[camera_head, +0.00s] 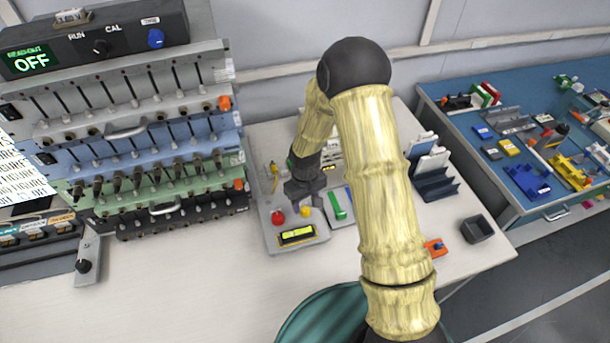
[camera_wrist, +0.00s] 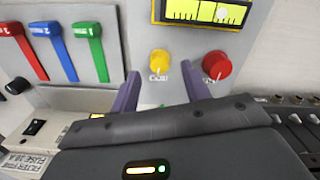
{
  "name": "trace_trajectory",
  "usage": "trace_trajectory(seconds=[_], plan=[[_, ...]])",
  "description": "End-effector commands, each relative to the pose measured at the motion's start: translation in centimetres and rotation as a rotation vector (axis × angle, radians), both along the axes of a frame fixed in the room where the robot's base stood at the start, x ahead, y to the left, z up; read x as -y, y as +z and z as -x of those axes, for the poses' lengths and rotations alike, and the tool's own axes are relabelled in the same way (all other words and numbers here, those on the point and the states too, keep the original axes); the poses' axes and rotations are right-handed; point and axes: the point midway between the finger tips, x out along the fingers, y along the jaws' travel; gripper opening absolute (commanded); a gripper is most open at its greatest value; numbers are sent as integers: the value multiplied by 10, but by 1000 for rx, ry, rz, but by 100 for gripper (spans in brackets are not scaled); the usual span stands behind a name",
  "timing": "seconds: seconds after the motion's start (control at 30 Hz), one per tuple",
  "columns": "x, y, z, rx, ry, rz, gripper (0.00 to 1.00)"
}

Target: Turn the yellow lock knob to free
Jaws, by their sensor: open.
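The yellow knob (camera_wrist: 160,62) sits on a light grey panel in the wrist view, with a small label under it that I cannot read fully. It also shows in the head view (camera_head: 305,211), just below my gripper (camera_head: 304,192). In the wrist view my gripper (camera_wrist: 159,84) is open and empty. Its two purple-grey fingers stand apart, one to each side below the knob, and the knob shows between and beyond their tips. I cannot tell how far the tips are above the panel.
A red knob (camera_wrist: 217,65) is close beside the right finger. A yellow-lit display (camera_wrist: 205,12) is on the same panel. Red (camera_wrist: 22,48), blue (camera_wrist: 52,50) and green (camera_wrist: 89,50) levers stand to the left. A rack of sliders (camera_head: 150,130) stands left of the panel.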

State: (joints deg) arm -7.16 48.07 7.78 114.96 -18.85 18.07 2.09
Motion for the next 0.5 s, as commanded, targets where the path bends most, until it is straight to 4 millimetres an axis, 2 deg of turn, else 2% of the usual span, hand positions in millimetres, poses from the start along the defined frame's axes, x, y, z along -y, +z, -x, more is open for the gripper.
trace_trajectory(seconds=[0.5], plan=[[0,101,-1,6,1,-1,47]])
